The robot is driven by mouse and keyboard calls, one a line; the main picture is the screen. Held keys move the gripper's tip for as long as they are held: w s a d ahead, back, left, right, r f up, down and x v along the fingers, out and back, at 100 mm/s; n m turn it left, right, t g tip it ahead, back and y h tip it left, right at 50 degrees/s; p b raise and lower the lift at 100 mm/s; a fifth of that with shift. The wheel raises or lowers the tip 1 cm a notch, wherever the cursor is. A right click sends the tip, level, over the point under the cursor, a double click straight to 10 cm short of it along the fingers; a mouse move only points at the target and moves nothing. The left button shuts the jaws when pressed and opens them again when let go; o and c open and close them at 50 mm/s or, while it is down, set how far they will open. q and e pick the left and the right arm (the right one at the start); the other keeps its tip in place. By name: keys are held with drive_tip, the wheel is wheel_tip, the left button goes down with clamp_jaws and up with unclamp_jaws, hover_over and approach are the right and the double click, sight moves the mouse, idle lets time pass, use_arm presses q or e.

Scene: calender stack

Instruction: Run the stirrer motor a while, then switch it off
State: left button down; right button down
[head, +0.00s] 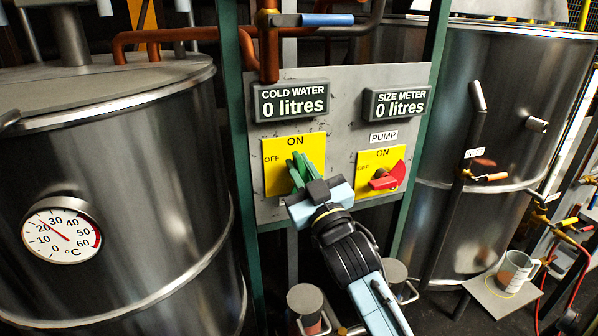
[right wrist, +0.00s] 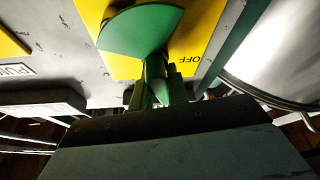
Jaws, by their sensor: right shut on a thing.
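A green switch (head: 296,172) sits on the left yellow ON/OFF plate (head: 276,184) of the grey panel, below the cold water display. My right gripper (head: 303,184) is at this switch and shut on its handle, coming from below. In the right wrist view the green switch (right wrist: 142,30) fills the top middle, with its handle running down between the fingers (right wrist: 160,88). My gripper hides part of the switch in the head view, so its exact angle is hard to tell. No label naming the stirrer is readable. My left gripper is in neither view.
A red switch (head: 385,180) under a PUMP label (head: 383,136) is close on the right. Steel tanks stand left (head: 130,185) and right (head: 440,235). The left tank carries a thermometer (head: 62,231).

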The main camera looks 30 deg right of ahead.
drive_tip(key=shift+d+m+h, duration=0.15)
drive_tip(key=shift+m+h, duration=0.75)
drive_tip(key=shift+m, duration=1.4)
drive_tip(key=c, duration=1.4)
unclamp_jaws()
drive_tip(key=shift+o, duration=0.2)
drive_tip(key=shift+s, duration=0.1)
drive_tip(key=b+v, duration=0.2)
drive_tip(key=v, duration=1.1)
drive_tip(key=shift+s+b, duration=0.2)
drive_tip(key=shift+b, duration=0.2)
drive_tip(key=shift+r, duration=0.1)
idle(1.8)
